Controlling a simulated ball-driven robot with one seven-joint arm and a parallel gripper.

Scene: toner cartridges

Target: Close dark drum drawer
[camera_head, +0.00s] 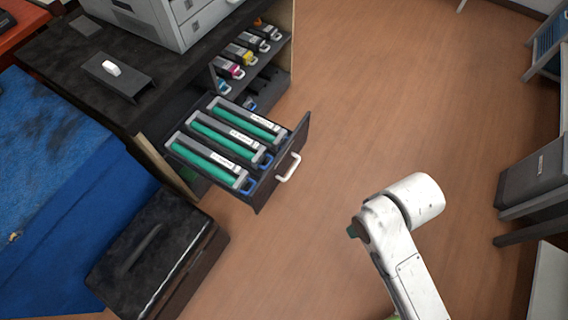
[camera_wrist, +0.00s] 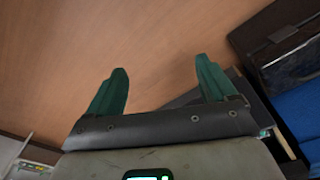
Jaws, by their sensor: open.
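The dark drum drawer (camera_head: 262,197) stands pulled out from the dark cabinet in the head view. It holds several green drum units (camera_head: 212,164) in grey frames with white labels. Its front panel carries a pale handle (camera_head: 289,168) facing right. My gripper (camera_wrist: 160,84) shows in the wrist view with its two green fingers spread and nothing between them. It points at bare wooden floor. In the head view my white arm is at lower right, apart from the drawer, and the fingers are hidden there.
The cabinet top (camera_head: 62,52) holds a printer (camera_head: 165,18). Toner cartridges (camera_head: 246,53) stand on the open shelf behind the drawer. A black case (camera_head: 150,250) and a blue-covered surface (camera_head: 50,190) lie left of the drawer. The floor right of the handle is clear.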

